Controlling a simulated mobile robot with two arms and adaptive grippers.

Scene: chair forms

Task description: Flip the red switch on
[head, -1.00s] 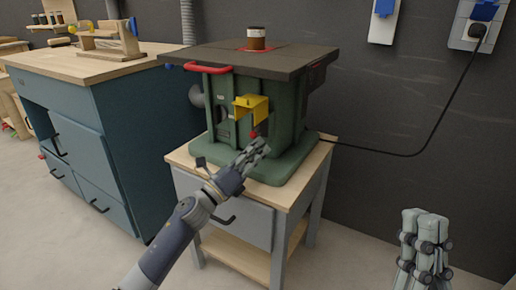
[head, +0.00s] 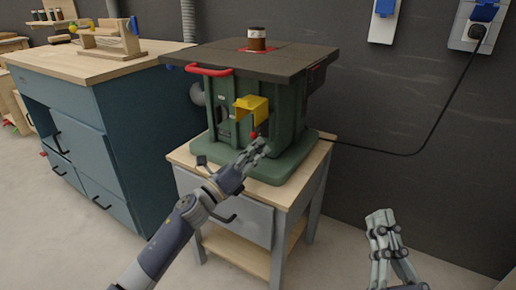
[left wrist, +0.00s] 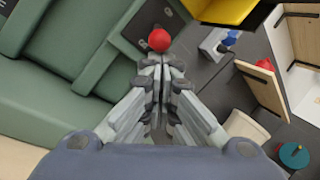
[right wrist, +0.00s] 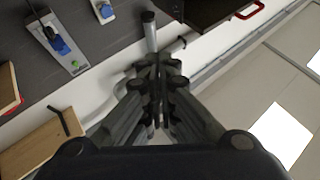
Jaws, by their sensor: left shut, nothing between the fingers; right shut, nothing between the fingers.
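The red switch shows as a small red ball (head: 253,135) on the front of the green machine (head: 285,165), just below a yellow guard (head: 250,108). It also shows in the left wrist view as a red ball (left wrist: 159,40) just beyond the fingertips. My left gripper (head: 262,147) is shut and empty, with its tips close in front of and slightly below the ball. Whether they touch it I cannot tell. My right gripper (head: 380,215) is shut and empty, raised at the lower right, away from the machine; its closed fingers (right wrist: 158,62) show in the right wrist view.
The machine stands on a wooden-topped stand (head: 240,228) with a drawer. A jar (head: 256,40) sits on its dark top. A blue cabinet (head: 110,120) is at the left. A black cable (head: 420,145) runs along the wall to an outlet. Floor to the right is open.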

